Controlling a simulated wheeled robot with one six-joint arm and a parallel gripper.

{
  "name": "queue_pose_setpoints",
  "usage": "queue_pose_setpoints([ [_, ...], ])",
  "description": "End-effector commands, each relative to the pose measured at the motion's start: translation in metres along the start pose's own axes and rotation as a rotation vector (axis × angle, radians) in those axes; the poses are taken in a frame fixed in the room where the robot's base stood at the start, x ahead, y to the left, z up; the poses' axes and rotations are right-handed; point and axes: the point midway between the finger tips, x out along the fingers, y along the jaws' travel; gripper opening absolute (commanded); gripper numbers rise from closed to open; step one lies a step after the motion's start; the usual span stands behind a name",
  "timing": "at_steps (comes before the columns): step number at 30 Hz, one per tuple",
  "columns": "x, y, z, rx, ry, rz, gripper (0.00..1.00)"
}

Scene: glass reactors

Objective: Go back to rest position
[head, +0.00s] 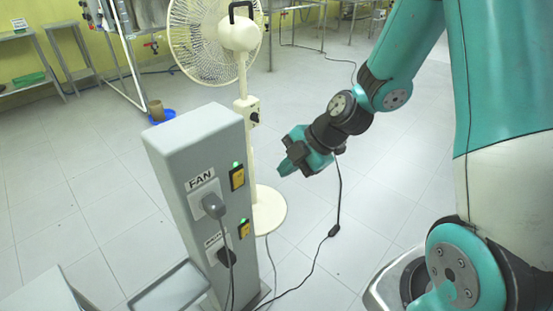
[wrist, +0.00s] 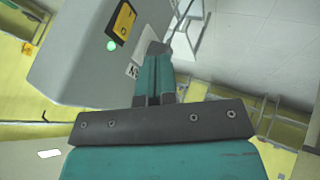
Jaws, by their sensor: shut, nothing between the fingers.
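My gripper (head: 283,168) is in the air to the right of the grey power pillar (head: 195,135) in the head view, clear of it and holding nothing. Its teal fingers (wrist: 154,78) are together in the wrist view. The pillar carries a FAN label (head: 200,180) with a grey plug (head: 213,205) in the socket below it. A yellow-black switch with a green light (head: 237,177) is on the same face; the upper switch also shows in the wrist view (wrist: 122,22). A second switch (head: 244,229) and a second plugged socket (head: 222,252) sit lower.
A white standing fan (head: 238,35) stands behind the pillar, its round base (head: 268,210) on the floor. Black cables (head: 334,230) run over the tiles below my arm. A grey tray (head: 172,290) is at the pillar's front left. Open floor (head: 340,190) lies around my arm.

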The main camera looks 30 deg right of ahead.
Motion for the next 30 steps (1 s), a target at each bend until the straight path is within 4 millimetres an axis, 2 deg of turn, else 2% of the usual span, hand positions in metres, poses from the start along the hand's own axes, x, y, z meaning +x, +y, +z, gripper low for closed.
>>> queue_pose_setpoints([
  [6, -0.001, 0.001, -0.002, 0.005, 0.001, -0.002, 0.00],
  [9, -0.011, 0.006, -0.017, 0.047, 0.007, -0.017, 0.00],
  [11, -0.023, 0.010, -0.035, 0.103, 0.014, -0.041, 0.00],
  [15, -0.063, 0.017, -0.095, 0.321, 0.013, -0.130, 0.00],
  [21, -0.128, 0.006, -0.178, 0.700, -0.076, -0.255, 0.00],
  [25, -0.168, -0.009, -0.217, 0.934, -0.169, -0.294, 0.00],
  [30, -0.203, -0.026, -0.243, 1.154, -0.270, -0.301, 0.00],
])
